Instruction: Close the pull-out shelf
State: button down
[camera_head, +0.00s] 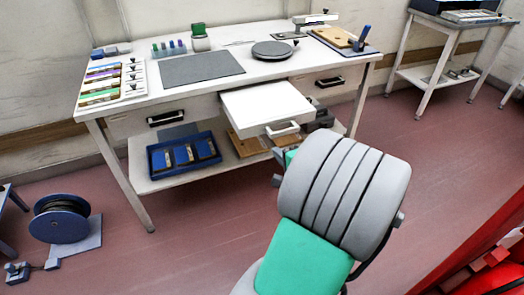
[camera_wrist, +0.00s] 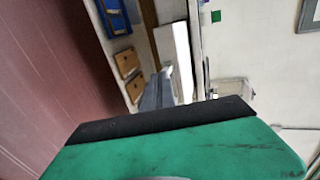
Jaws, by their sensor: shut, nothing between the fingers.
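The pull-out shelf (camera_head: 265,103) is a white board that sticks out from the front middle of the white workbench (camera_head: 215,45). Its pale bar handle (camera_head: 283,130) is on the front edge. My gripper is mostly hidden behind my grey and green arm in the head view, just below and in front of that handle. In the wrist view the narrow grey fingers of my gripper (camera_wrist: 158,90) are together and empty, pointing towards the white shelf (camera_wrist: 184,62). I cannot tell whether they touch the shelf.
Drawers with black handles (camera_head: 166,118) (camera_head: 330,81) flank the shelf. A blue tray (camera_head: 154,160) and brown boards lie on the lower shelf. A cable reel (camera_head: 60,220) stands on the floor at left. Red floor is clear in front of the bench.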

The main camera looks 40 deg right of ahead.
aim_at(259, 131)
jog(key=x, duration=0.4)
jog(key=r+x, duration=0.1)
jog(key=x, duration=0.8)
jog(key=shift+w+d+r+b, duration=0.15)
jog(key=shift+w+d+b, duration=0.05)
jog(key=shift+w+b, duration=0.2)
jog(key=shift+w, duration=0.1)
